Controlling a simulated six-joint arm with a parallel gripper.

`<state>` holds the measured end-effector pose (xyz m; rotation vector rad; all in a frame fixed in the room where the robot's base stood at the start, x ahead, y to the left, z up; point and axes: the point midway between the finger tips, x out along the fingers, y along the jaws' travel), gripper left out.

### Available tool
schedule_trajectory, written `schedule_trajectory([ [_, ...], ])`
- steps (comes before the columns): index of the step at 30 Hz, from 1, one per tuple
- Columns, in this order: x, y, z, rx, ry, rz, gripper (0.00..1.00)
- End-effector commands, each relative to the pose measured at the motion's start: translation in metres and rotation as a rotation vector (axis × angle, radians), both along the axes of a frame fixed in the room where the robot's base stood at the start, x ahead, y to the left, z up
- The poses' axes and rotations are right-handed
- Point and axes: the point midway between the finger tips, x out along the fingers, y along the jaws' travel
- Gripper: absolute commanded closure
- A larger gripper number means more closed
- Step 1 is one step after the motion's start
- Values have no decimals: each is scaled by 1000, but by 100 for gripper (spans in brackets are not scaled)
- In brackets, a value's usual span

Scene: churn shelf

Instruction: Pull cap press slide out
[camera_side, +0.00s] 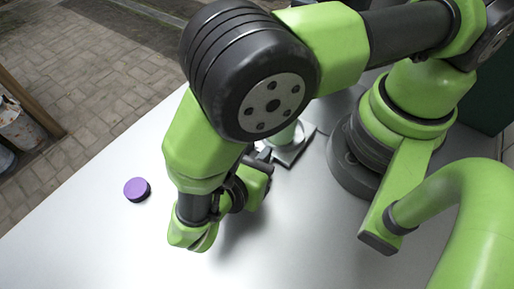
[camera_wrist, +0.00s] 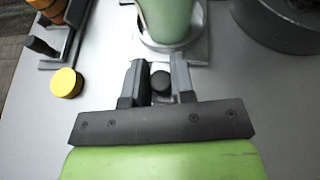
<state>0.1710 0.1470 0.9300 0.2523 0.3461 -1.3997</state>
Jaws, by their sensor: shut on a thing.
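My gripper (camera_wrist: 160,74) is shut on a small dark round knob (camera_wrist: 160,83), which sits between its two dark fingers. I take the knob to be the handle of the cap press slide. Just beyond it in the wrist view stands a pale green cylinder (camera_wrist: 168,18) on a light round seat over a grey plate (camera_wrist: 197,50). In the side view, the grey base plate (camera_side: 293,151) shows behind my arm. My gripper (camera_side: 264,155) is mostly hidden there, and so are the knob and most of the press.
A yellow disc (camera_wrist: 66,83) lies on the table at left in the wrist view, near a dark rack with orange items (camera_wrist: 62,10). A purple disc (camera_side: 136,190) lies left of my arm in the side view. The front of the table (camera_side: 110,250) is clear.

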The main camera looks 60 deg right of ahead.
Motion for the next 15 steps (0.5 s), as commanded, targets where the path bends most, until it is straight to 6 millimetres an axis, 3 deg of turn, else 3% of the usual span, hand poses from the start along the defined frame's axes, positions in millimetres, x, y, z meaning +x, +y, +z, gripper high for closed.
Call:
schedule_trajectory([
  [2, 1, 1, 0, 4, -1, 4, 100],
  [3, 1, 1, 0, 4, -1, 4, 68],
  [5, 1, 0, 0, 3, -1, 3, 54],
  [15, 0, 2, 1, 2, 0, 2, 52],
])
